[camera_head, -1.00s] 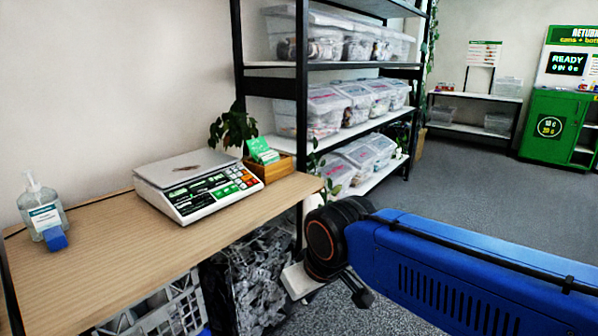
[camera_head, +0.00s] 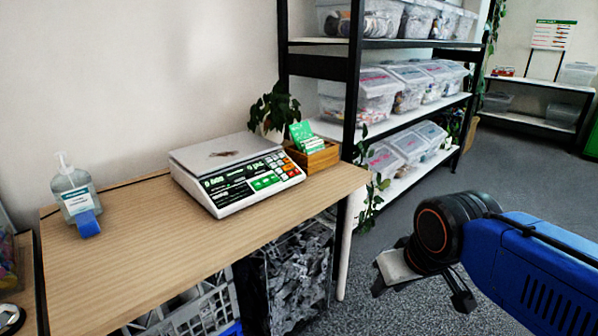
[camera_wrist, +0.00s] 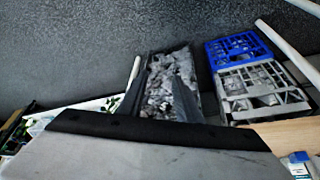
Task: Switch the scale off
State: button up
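The scale (camera_head: 235,173) stands on the wooden table near its right end. It has a flat grey pan and a sloped front panel with dark displays, green labels and grey and orange keys. Characters show on the displays, too small to read surely. The power switch cannot be made out. My gripper (camera_head: 422,292) is off the table's right end, to the right of and lower in the picture than the scale. Its fingers are spread apart with nothing between them. In the wrist view, the scale cannot be clearly identified.
A wooden box with green cards (camera_head: 312,155) and a plant (camera_head: 274,108) stand close behind the scale. A sanitizer bottle (camera_head: 74,190) and blue block (camera_head: 88,224) are at the table's left. Crates (camera_wrist: 262,88) sit below. A shelf rack (camera_head: 354,85) stands behind. The table's front is clear.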

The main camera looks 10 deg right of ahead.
grip_shut()
dwell(1.9)
